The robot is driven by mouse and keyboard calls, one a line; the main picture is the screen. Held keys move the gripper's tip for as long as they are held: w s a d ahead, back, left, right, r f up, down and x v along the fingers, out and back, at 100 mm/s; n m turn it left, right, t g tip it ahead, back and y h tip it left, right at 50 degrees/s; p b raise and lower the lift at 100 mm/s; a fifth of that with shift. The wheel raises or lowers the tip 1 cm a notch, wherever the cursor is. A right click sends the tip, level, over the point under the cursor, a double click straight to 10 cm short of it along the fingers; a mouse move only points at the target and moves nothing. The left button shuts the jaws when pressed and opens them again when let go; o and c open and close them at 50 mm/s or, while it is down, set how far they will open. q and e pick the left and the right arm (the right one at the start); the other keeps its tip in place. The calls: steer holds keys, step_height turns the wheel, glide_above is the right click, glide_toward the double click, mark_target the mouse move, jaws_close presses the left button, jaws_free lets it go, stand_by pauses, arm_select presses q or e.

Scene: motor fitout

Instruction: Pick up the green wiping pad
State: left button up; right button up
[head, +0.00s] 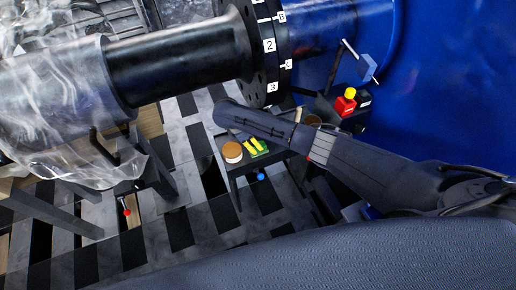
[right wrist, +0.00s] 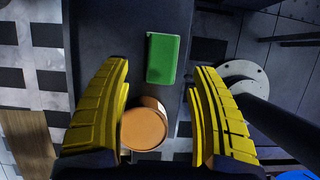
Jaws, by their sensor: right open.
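The green wiping pad (right wrist: 163,58) lies flat on a small dark table (right wrist: 110,30) in the right wrist view. It looks like a small upright rectangle there. In the head view the pad (head: 264,144) is a small green patch partly hidden by my gripper. My right gripper (right wrist: 162,72) is open, its yellow fingers on either side of the pad's near end as seen from the wrist. Nothing is held between them, and I cannot tell the height gap. In the head view the right gripper (head: 253,146) is over the table beside the pad. My left gripper is not in view.
A round jar with an orange-brown top (right wrist: 144,128) stands close to the pad, between the fingers in the wrist view; it also shows in the head view (head: 232,152). A numbered black flange (head: 268,46) and shaft hang above. A red and yellow block (head: 345,103) stands right.

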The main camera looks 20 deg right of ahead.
mark_target(262, 143)
steer(key=shift+x, duration=2.6)
steer(key=shift+s+d, duration=0.1)
steer(key=shift+d, duration=0.1)
steer(key=c, duration=1.3)
